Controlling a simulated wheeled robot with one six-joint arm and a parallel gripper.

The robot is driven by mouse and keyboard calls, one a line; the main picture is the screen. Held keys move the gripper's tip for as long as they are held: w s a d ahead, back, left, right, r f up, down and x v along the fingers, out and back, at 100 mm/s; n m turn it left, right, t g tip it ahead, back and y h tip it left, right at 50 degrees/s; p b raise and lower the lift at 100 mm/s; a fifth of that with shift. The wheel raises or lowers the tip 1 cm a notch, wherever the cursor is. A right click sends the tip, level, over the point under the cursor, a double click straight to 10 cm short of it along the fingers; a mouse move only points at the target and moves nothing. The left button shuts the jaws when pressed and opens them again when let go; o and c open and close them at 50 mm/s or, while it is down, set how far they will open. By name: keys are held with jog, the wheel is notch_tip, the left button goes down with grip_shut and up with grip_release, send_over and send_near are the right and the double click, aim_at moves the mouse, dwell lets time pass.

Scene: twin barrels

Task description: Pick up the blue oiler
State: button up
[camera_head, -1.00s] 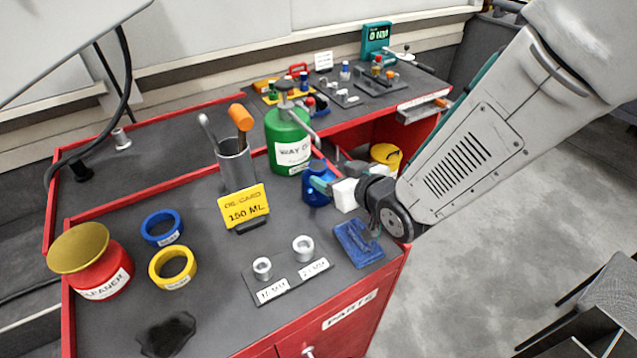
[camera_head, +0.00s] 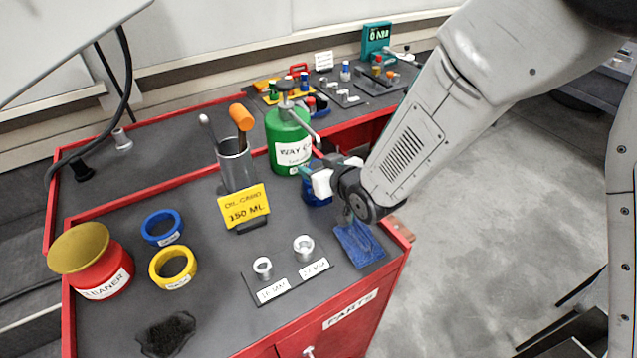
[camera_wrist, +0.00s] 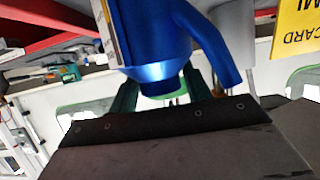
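The blue oiler (camera_head: 315,193) stands on the near cart top, just in front of the green way oil can. My gripper (camera_head: 311,172) is at its upper part and hides some of it. In the wrist view the oiler's blue body (camera_wrist: 160,35) fills the top middle, with its spout or handle to the right. The dark green fingertips (camera_wrist: 161,92) are spread apart on either side of the oiler's narrow end. I cannot tell whether they touch it.
The green can (camera_head: 289,142) is close behind the oiler. The yellow oil card (camera_head: 243,207), a grey cup with tools (camera_head: 237,166) and a blue cloth (camera_head: 359,243) are nearby.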

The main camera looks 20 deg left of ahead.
grip_shut()
jog(key=shift+s+d+f, duration=0.1)
